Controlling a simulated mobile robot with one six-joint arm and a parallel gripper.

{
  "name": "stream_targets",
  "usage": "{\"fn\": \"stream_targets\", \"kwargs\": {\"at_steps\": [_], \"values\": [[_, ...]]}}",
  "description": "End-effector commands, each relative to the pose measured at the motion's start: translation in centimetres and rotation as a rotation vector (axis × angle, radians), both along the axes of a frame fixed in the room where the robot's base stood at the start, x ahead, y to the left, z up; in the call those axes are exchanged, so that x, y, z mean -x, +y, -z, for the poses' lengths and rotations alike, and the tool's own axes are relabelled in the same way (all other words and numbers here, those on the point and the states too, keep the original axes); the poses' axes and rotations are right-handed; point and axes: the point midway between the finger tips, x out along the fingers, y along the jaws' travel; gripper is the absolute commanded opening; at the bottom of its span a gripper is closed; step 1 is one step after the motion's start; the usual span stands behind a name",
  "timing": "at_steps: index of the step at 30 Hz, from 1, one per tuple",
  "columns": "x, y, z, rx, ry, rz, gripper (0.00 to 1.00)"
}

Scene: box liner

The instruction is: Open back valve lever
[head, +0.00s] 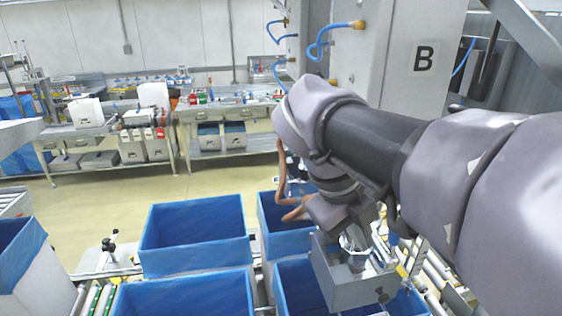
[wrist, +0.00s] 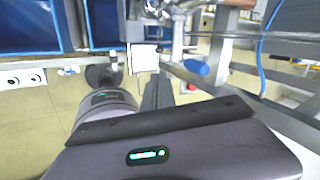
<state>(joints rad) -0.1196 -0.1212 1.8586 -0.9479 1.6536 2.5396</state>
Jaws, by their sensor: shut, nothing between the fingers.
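My gripper (wrist: 158,92) shows as dark fingers near the middle of the wrist view; it is shut and empty. In that view a small blue handle (wrist: 196,67), which may be the back valve lever, is to the right of the fingers and apart from them in the picture. Metal fittings (wrist: 168,9) are at the top. In the head view my arm covers the right side, and I cannot make out the fingertips or the lever there.
Blue-lined boxes (head: 195,211) stand below and left of my arm. A metal housing (head: 345,287) is under my wrist. A blue hose (wrist: 262,55) runs beside metal rails at right in the wrist view. Open floor (head: 120,203) lies before the workbenches.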

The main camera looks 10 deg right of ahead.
Motion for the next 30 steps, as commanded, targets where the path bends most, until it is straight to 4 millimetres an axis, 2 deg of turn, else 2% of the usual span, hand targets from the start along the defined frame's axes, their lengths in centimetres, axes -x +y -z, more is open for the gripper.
{"fn": "stream_targets", "kwargs": {"at_steps": [1,2,6,9,21,26,30], "values": [[0.0,-0.4,0.9,0.001,0.002,0.002,0.00],[-0.1,-0.8,1.0,-0.001,0.001,0.004,0.00],[-0.6,-3.0,0.3,-0.001,-0.001,0.005,0.00],[-0.9,-3.9,0.2,-0.002,0.000,0.002,0.00],[-1.0,-4.3,0.3,-0.006,0.000,0.002,0.00],[-1.0,-5.9,-0.1,-0.108,0.000,0.007,0.00],[-1.1,-6.8,-0.4,-0.113,0.003,0.001,0.00]]}}
